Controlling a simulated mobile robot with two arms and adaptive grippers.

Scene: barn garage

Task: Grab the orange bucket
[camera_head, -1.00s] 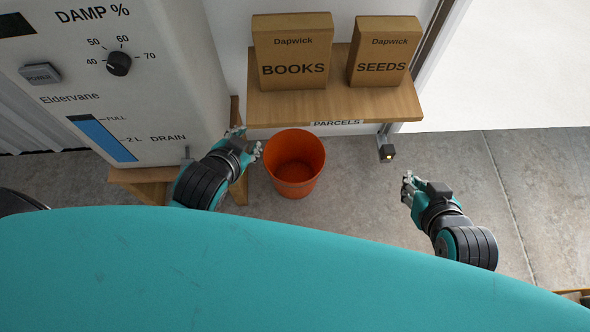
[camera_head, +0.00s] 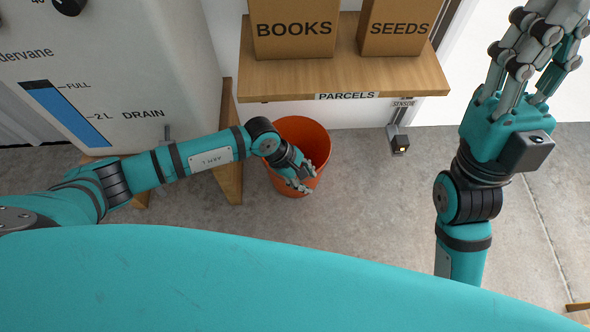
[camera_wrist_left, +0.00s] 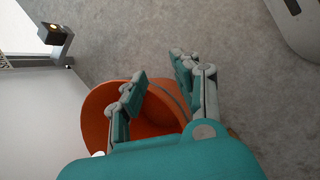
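The orange bucket (camera_head: 308,133) stands upright on the concrete floor below the parcel shelf, with its mouth facing up. My left gripper (camera_head: 301,178) reaches over its near side and hides part of the rim and wall. In the left wrist view, the open fingers of the left gripper (camera_wrist_left: 160,88) lie on both sides of the bucket's (camera_wrist_left: 98,118) near rim, one side over the mouth and the other outside the wall. I cannot tell whether they touch it. My right gripper (camera_head: 530,55) is raised at the right, open and empty.
The wooden shelf (camera_head: 345,82) overhangs the back of the bucket and holds the BOOKS box (camera_head: 292,30) and SEEDS box (camera_head: 398,28). The white dehumidifier (camera_head: 120,60) on a wooden stand (camera_head: 229,165) is left.

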